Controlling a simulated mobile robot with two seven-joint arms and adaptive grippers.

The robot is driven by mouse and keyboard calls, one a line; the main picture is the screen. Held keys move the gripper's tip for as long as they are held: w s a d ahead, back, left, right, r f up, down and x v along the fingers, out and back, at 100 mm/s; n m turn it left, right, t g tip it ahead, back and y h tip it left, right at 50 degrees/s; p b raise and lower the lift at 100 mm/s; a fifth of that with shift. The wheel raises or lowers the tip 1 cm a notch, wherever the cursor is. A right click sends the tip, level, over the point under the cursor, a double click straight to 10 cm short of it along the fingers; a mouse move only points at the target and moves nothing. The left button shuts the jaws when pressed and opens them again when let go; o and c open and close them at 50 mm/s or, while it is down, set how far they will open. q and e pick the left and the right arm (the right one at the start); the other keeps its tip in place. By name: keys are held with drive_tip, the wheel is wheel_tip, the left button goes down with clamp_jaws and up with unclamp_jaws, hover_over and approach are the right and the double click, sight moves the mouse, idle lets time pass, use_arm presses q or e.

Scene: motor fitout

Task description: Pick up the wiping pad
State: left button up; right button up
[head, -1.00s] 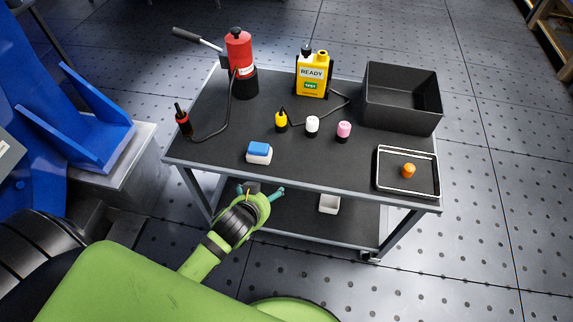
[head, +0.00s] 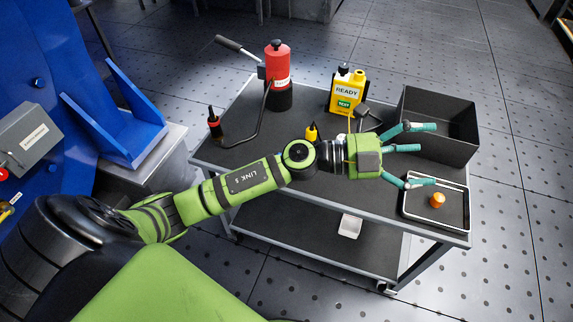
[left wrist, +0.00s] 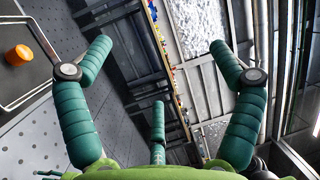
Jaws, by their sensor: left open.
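My left gripper (head: 412,155) reaches over the right part of the dark cart top (head: 240,150), its teal fingers spread and empty, pointing right near the black bin and the tray. In the left wrist view the open fingers (left wrist: 158,62) have nothing between them. The wiping pad, likely the blue and white block seen earlier at the cart's front edge, does not show now; my left arm covers that area. My right gripper is not in view.
A red cylinder (head: 278,80), a yellow READY bottle (head: 346,92) and a yellow dropper (head: 312,133) stand on the cart. A black bin (head: 440,125) stands at right. A wire-rimmed tray (head: 420,207) holds an orange piece (head: 438,200), also in the left wrist view (left wrist: 18,55).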

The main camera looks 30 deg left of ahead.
use_arm(q)
drive_tip(key=a+f+m+g+y, duration=0.6)
drive_tip(key=f+m+g, duration=0.15)
drive_tip(key=f, duration=0.35)
drive_tip(key=a+g+y, duration=0.1)
drive_tip(key=a+y, duration=0.2)
drive_tip(key=a, duration=0.4)
drive_tip(key=a+f+n+y, duration=0.1)
drive_tip(key=a+y, duration=0.3)
drive_tip(key=a, duration=0.4)
drive_tip(key=a+f+n+g+y, duration=0.1)
drive_tip(key=a+y, duration=0.3)
drive_tip(key=a, duration=0.4)
drive_tip(key=shift+s+a+f+g, duration=0.1)
drive_tip(key=shift+s+f+g, duration=0.05)
drive_tip(key=shift+g, duration=0.2)
drive_tip(key=f, duration=0.6)
drive_tip(key=shift+s+d+f, duration=0.1)
drive_tip(key=shift+d+f, duration=0.2)
drive_tip(key=shift+d, duration=0.1)
drive_tip(key=c, duration=1.3)
